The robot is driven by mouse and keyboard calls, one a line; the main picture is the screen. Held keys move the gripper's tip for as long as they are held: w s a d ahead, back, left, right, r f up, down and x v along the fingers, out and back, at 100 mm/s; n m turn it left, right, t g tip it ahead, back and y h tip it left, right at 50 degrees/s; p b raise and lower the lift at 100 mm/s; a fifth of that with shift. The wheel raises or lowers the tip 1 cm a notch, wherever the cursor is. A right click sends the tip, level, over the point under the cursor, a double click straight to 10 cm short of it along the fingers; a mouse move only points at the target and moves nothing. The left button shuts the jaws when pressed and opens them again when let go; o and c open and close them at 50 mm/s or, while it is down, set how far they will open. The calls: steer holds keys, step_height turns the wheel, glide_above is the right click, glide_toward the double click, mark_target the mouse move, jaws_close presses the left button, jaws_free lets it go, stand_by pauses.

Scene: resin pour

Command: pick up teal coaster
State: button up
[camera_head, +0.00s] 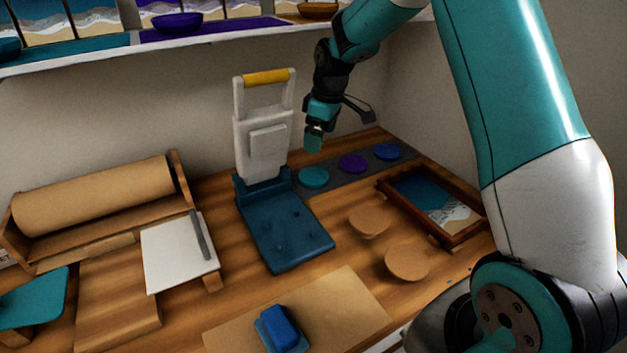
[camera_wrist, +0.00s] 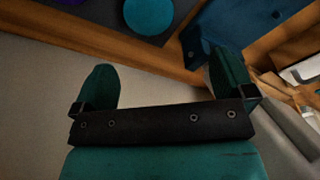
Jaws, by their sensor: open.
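The teal coaster (camera_head: 313,177) is a flat round disc on a dark grey strip (camera_head: 334,174) near the back of the wooden bench. It also shows at the top of the wrist view (camera_wrist: 148,14). My gripper (camera_head: 313,140) is above the coaster in the head view, apart from it. In the wrist view its two teal fingers (camera_wrist: 163,82) are spread with nothing between them. The coaster lies beyond the fingers there, cut slightly by the top edge.
Purple (camera_head: 353,163) and blue (camera_head: 387,151) discs share the strip. A white press (camera_head: 262,140) with a dark blue base (camera_head: 285,236) stands left. A framed tray (camera_head: 465,236) and cork discs (camera_head: 407,262) lie right and in front. A shelf (camera_head: 215,38) overhangs the back.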

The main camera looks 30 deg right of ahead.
steer(key=w+d+f, duration=0.1)
steer(key=w+f, duration=0.1)
steer(key=n, duration=0.1)
glide_above(314, 175)
steer(key=f, duration=0.5)
steer(key=shift+s+d+p, duration=0.25)
steer(key=shift+d+p, duration=0.05)
steer(key=shift+d, duration=0.1)
steer(key=shift+w+a+f+p, duration=0.15)
steer(key=shift+f+p, duration=0.1)
steer(key=shift+f, duration=1.25)
steer(key=shift+a+f+p, duration=0.15)
steer(key=shift+f+p, duration=0.1)
steer(key=shift+f, duration=1.25)
steer(key=c, duration=0.7)
